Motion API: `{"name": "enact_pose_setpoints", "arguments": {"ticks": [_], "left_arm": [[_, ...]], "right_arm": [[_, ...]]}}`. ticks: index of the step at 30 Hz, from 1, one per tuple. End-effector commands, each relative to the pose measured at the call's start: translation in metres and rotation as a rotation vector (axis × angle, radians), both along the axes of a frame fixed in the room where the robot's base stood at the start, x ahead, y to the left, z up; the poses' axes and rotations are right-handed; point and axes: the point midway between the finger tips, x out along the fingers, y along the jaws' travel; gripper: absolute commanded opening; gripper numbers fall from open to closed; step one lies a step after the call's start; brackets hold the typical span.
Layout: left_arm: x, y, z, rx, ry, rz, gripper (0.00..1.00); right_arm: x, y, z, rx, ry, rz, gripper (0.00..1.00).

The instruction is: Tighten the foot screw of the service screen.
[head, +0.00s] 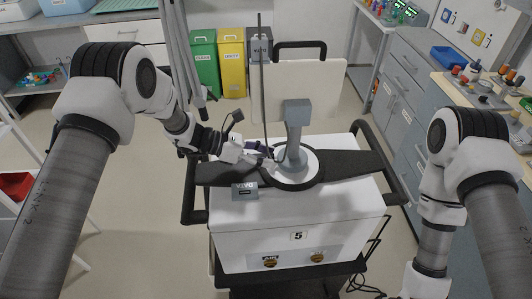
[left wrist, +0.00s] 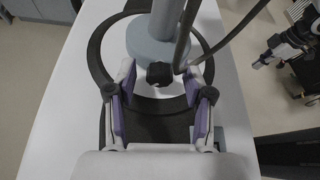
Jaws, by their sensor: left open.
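The service screen (head: 300,85) is a cream panel standing on a grey post (head: 296,130). The post rises from a round grey foot (head: 292,178) on the white cart top. The foot screw (left wrist: 159,73) is a dark knob at the near side of the foot in the left wrist view. My left gripper (head: 264,152) is open beside the foot. In the left wrist view its purple-padded fingers (left wrist: 159,85) stand to either side of the knob; contact cannot be told. My right gripper (left wrist: 268,58) shows small at the upper right there, away from the screw.
The white cart (head: 298,237), marked 5, has black side handles. A dark ring surrounds the foot. A thin dark upright rod (head: 262,80) stands close to my left gripper. A small DATA box (head: 244,190) sits on the cart's near left. Green (head: 205,65) and yellow bins stand behind.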

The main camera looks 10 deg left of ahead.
Motion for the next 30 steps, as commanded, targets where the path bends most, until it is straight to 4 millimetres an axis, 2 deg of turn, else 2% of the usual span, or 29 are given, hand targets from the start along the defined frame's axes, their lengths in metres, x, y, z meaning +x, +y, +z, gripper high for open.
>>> {"name": "enact_pose_setpoints", "arguments": {"ticks": [2, 3, 7, 14, 20, 26, 30], "left_arm": [[0.0, 0.0, 0.0, 0.0, 0.0, 0.0, 0.52], [0.0, 0.0, 0.0, 0.0, 0.0, 0.0, 0.45], [0.0, 0.0, 0.0, 0.0, 0.0, 0.0, 0.0], [0.0, 0.0, 0.0, 0.001, -0.003, 0.001, 0.0], [0.0, 0.0, -0.002, 0.009, -0.043, 0.001, 0.0], [-0.001, 0.0, -0.004, 0.03, -0.144, 0.001, 0.0], [-0.002, 0.0, -0.006, 0.052, -0.244, 0.001, 0.0]], "right_arm": [[0.0, 0.0, 0.0, 0.0, 0.0, 0.0, 0.0], [0.0, 0.0, 0.0, 0.0, 0.0, 0.0, 0.0], [0.0, 0.0, 0.0, 0.0, 0.0, 0.0, 0.0], [0.0, 0.0, -0.001, 0.0, 0.0, 0.0, 0.0], [0.0, 0.0, -0.009, 0.0, 0.0, 0.0, 0.0], [0.0, 0.0, -0.029, 0.0, 0.0, 0.0, 0.0], [0.0, 0.0, -0.05, 0.0, 0.0, 0.0, 0.0]]}}
